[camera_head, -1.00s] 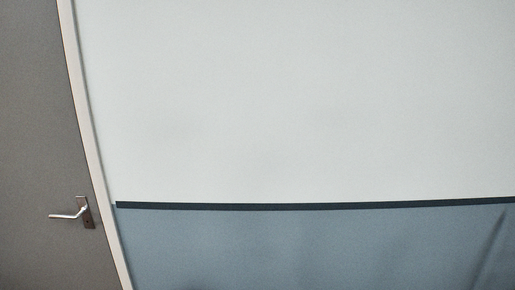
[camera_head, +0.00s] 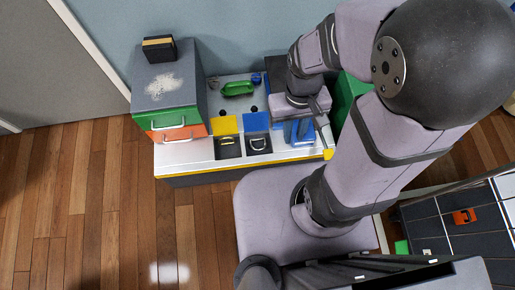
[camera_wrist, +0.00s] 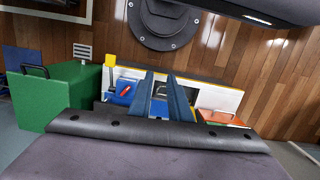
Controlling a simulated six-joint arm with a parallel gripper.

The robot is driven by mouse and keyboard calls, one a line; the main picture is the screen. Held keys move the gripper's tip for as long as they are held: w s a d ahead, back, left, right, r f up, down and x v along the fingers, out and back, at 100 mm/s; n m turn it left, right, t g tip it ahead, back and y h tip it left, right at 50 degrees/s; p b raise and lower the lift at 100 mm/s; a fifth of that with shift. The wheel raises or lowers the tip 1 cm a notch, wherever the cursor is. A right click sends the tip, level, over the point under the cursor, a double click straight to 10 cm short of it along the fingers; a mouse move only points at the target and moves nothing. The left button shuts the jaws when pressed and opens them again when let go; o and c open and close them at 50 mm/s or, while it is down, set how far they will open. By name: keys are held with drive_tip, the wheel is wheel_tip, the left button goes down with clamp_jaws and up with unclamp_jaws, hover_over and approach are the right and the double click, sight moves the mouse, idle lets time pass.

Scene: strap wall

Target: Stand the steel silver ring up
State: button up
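The steel silver ring (camera_head: 259,144) looks like a small pale loop on a dark square plate below a blue panel (camera_head: 257,121). I cannot tell clearly whether it lies flat or is tilted. A pale loop on a dark plate shows small beyond the gap, partly hidden by the fingers.
A grey cabinet (camera_head: 170,88) with green and orange drawers stands left. A green box (camera_wrist: 62,95) and a blue item with red show in the wrist view.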

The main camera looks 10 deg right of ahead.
drive_tip(key=w+a+f+n+g+b, duration=0.1)
drive_tip(key=w+a+f+b, duration=0.15)
drive_tip(key=f+b, duration=1.4)
drive_tip(key=w+a+f+n+g+b, duration=0.1)
drive_tip(key=w+f+b, duration=0.2)
drive_tip(key=f+b, duration=1.4)
drive_tip(key=w+a+f+n+p, duration=0.15)
drive_tip(key=w+f, duration=0.25)
drive_tip(key=f, duration=0.6)
drive_tip(key=w+a+r+n+t+p, duration=0.2)
drive_tip(key=w+r+n, duration=0.1)
drive_tip(key=w+n, duration=0.5)
drive_tip(key=shift+s+f+n+g+b, duration=0.1)
drive_tip(key=shift+s+f+n+b, duration=0.1)
drive_tip(key=shift+f+n+b, duration=0.7)
drive_tip(key=shift+s+f+n+g+b, duration=0.1)
drive_tip(key=shift+s+f+n+b, duration=0.2)
drive_tip(key=shift+f, duration=1.05)
drive_tip(key=shift+s+f+n+g+b, duration=0.1)
drive_tip(key=shift+f+n+b, duration=0.6)
drive_tip(key=shift+f, duration=0.45)
clamp_jaws()
